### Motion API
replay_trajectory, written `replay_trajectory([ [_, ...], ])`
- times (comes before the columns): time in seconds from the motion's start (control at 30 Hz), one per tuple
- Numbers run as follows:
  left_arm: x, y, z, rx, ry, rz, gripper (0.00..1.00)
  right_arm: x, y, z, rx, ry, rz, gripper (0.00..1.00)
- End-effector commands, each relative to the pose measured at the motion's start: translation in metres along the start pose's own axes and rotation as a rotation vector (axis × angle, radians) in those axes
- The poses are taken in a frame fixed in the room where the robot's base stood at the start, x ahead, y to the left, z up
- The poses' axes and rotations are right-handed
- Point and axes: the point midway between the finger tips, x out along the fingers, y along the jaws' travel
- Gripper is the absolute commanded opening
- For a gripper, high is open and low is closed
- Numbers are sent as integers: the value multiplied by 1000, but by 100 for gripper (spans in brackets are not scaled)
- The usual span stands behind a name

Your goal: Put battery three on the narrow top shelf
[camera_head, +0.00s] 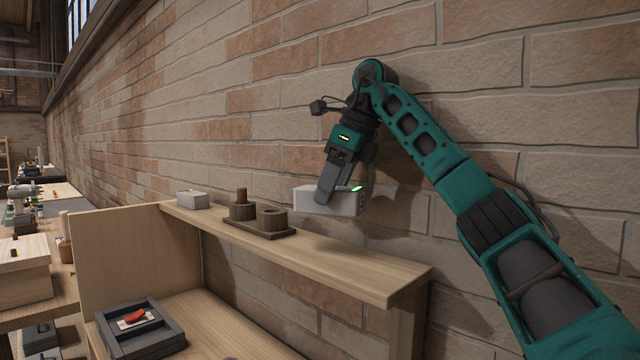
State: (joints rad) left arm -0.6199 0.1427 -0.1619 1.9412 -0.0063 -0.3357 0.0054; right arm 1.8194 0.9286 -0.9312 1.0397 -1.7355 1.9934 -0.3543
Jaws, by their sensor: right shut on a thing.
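My right gripper (336,192) is shut on a white box-shaped battery (311,202) with a small green light on its top right. It holds the battery just above the narrow wooden top shelf (345,264), near the shelf's back edge and the brick wall. I cannot read any number on the battery, nor tell whether it touches the shelf. Another white block of similar look (193,199) lies at the far left end of the shelf. My left gripper is not in view.
A dark tray (259,229) with round brown pieces stands on the shelf, left of the held battery. The shelf's right end is bare. Below stands a grey tray (166,342) with a red item inside. The brick wall (480,50) runs close behind.

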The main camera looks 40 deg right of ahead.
Motion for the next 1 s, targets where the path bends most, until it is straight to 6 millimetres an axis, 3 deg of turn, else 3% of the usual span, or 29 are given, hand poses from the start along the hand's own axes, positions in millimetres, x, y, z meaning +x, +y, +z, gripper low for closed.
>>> replay_trajectory([
  [0.47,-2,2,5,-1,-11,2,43,40,0,-18,1,-1,0,17],
  [0.6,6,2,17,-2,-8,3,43,55,0,-23,0,-3,0,17],
  [1.0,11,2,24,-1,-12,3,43,61,0,-26,0,-3,-1,17],
])
